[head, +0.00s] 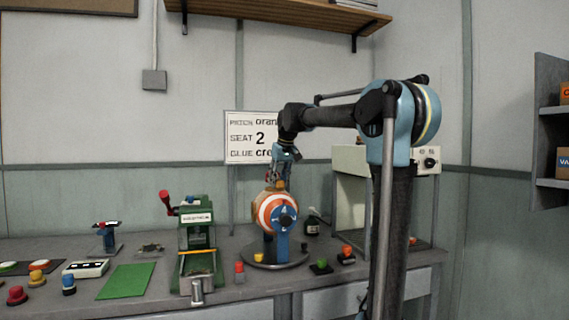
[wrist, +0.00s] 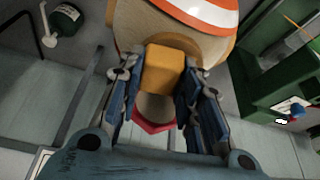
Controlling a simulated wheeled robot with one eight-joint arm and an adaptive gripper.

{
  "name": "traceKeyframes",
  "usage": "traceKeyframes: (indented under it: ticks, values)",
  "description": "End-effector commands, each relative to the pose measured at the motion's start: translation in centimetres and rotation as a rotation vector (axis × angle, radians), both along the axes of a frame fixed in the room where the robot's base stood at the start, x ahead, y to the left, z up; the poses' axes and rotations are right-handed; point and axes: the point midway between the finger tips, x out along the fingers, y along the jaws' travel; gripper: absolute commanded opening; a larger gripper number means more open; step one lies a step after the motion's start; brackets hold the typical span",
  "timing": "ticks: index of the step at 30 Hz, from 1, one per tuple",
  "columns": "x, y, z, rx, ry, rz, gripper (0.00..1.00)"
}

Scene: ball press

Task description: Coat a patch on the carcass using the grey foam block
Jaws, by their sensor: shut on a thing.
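The carcass (head: 276,213) is a ball with orange and white rings and a blue part, held on a round dark stand (head: 262,258). Its orange and white bands also show at the top of the wrist view (wrist: 205,12). My gripper (head: 283,178) is above the ball, pointing down. In the wrist view its fingers are closed on an orange-yellow block (wrist: 164,70), which overlaps the ball's edge; I cannot tell whether they touch. A pale rounded part and a red edge show below the block. I cannot make out a grey foam face on it.
A green press (head: 197,243) stands left of the ball and a dark bottle (head: 312,225) right of it. Small coloured blocks, including a red-topped one (head: 240,271), stand in front. A sign (head: 253,137) is behind. A green mat (head: 126,281) lies to the left.

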Motion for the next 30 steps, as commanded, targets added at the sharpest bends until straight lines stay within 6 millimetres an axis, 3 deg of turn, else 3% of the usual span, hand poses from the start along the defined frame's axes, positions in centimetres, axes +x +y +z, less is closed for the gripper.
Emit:
traceKeyframes:
  ticks: [8, 10, 30]
  values:
    - [0.0, -1.1, 0.2, 0.001, 0.0, 0.009, 0.1]
    - [-0.1, -1.1, 1.9, 0.001, 0.0, 0.009, 0.1]
    - [0.0, -1.3, 7.5, 0.0, 0.0, 0.007, 0.1]
